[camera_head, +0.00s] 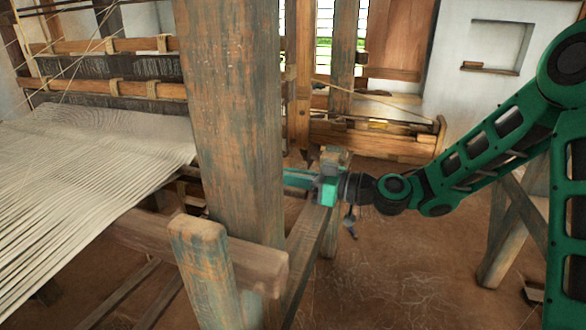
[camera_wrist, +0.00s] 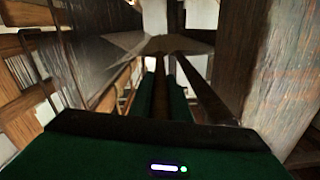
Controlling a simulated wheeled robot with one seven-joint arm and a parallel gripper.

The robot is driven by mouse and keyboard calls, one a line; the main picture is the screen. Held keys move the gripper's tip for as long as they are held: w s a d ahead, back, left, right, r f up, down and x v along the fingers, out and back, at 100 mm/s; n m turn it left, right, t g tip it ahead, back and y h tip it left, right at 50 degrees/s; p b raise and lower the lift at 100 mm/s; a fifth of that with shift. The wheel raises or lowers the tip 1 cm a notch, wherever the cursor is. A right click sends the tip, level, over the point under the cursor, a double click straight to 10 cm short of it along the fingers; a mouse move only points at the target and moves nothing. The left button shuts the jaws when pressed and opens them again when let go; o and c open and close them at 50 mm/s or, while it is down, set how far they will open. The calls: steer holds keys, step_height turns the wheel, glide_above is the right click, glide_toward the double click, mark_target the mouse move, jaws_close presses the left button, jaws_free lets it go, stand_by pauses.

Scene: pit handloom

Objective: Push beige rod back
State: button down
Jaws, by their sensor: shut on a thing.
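My gripper (camera_head: 298,180) reaches in from the right at the large weathered post (camera_head: 230,120); its fingertips pass behind the post in the head view. In the wrist view my gripper (camera_wrist: 160,80) shows two green fingers close together, shut on a narrow rod (camera_wrist: 160,100). The rod looks brown in the shade there and runs away from me toward a dark, flat, wedge-shaped piece (camera_wrist: 160,44). I cannot tell for sure that it is the beige rod. The post hides the rod in the head view.
Pale warp threads (camera_head: 90,165) stretch across the loom at left. A short post (camera_head: 203,270) and a crossbeam (camera_head: 150,235) stand in front. A low wooden frame (camera_head: 375,140) is behind. Bare earth floor (camera_head: 400,270) is open at lower right. Dark wood flanks my gripper closely.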

steer(key=shift+s+a, duration=0.1)
steer(key=shift+s, duration=0.3)
steer(key=shift+f, duration=0.1)
steer(key=c, duration=1.6)
jaws_free()
steer(key=shift+c, duration=0.2)
steer(key=shift+s, duration=0.1)
